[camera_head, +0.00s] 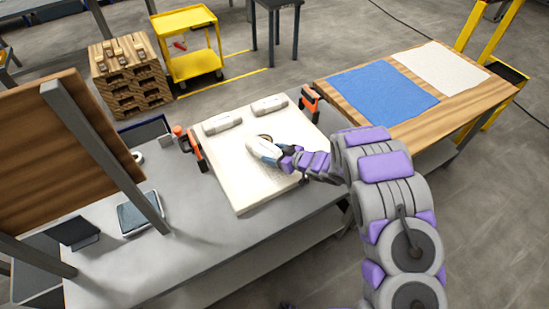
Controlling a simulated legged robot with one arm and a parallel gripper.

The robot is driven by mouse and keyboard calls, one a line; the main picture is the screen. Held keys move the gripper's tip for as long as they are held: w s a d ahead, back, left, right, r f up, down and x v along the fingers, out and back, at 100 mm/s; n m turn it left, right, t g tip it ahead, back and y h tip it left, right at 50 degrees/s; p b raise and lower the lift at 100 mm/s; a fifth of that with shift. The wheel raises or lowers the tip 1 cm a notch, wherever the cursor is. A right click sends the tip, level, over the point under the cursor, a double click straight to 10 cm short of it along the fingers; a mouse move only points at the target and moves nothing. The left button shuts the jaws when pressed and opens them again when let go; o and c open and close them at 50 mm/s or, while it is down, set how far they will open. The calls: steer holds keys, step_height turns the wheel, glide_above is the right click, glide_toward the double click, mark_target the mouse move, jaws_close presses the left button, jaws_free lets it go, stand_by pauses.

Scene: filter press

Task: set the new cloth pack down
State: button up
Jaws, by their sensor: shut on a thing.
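My gripper (280,155) is over the middle of a white, slab-like plate (242,196) on the grey bench. It is shut on a small whitish thing (258,147), which I take to be the cloth pack; the fingers partly hide it. I cannot tell whether this thing touches the plate. A dark round opening (264,138) shows beside it. Two white rounded pieces, one at left (222,123) and one at right (269,106), lie along the plate's far edge.
Orange clamps stand at the plate's left (195,148) and right (311,101). A wooden table (458,105) at right bears a blue sheet (383,95) and a white sheet (440,67). A scale-like device (139,213) sits on the grey bench (200,255), whose front is clear.

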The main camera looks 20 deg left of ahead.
step_height(320, 180, down, 2)
steer(key=shift+f, duration=0.1)
steer(key=o, duration=1.1)
steer(key=p+v, duration=0.2)
steer(key=v, duration=1)
